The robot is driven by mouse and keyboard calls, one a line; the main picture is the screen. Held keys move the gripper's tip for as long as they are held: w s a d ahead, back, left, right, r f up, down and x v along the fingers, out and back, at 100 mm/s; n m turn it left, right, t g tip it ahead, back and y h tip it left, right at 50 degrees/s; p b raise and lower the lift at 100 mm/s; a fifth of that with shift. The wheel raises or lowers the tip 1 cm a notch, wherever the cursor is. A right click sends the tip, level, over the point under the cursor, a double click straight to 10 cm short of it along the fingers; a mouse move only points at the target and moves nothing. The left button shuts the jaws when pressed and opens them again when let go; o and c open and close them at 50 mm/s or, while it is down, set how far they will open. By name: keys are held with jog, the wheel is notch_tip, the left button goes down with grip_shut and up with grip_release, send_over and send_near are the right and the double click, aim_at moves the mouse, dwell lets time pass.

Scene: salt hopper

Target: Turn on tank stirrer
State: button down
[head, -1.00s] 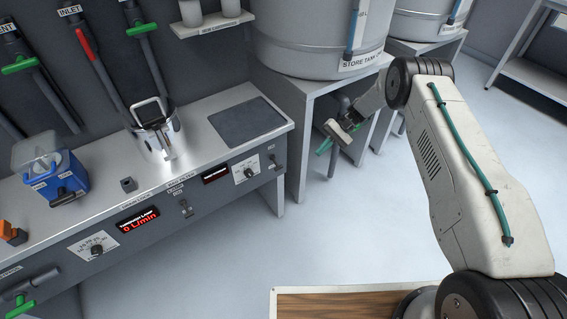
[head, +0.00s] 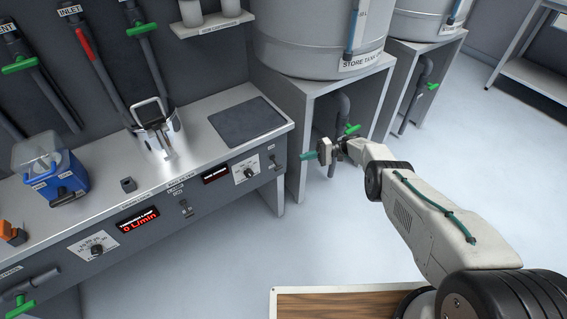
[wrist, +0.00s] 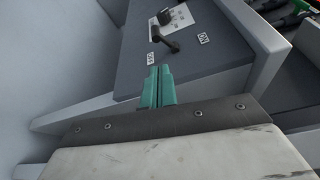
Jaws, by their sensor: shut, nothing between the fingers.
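A black lever switch (head: 272,161) sits at the right end of the console's front panel. The wrist view shows a black lever (wrist: 166,41) between an ON label (wrist: 203,38) and an OFF label (wrist: 151,58); it appears to be the same switch. Its setting is hard to tell. Whether it is the tank stirrer's switch cannot be read. My gripper (head: 304,156) is right of the console's end, with its teal fingers pointing left at the panel. In the wrist view its fingers (wrist: 157,70) are together and empty, apart from the lever.
A dial (head: 247,173) and another switch (head: 185,208) are on the same panel. A red display (head: 138,220) reads 0 L/min. A store tank (head: 318,48) stands on a grey stand behind my gripper, with a green valve handle (head: 352,129) below it. Floor in front is clear.

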aim_at(279, 168)
jog(key=shift+a, duration=0.15)
jog(key=x, duration=0.9)
jog(key=shift+s+a, duration=0.1)
jog(key=shift+a, duration=0.25)
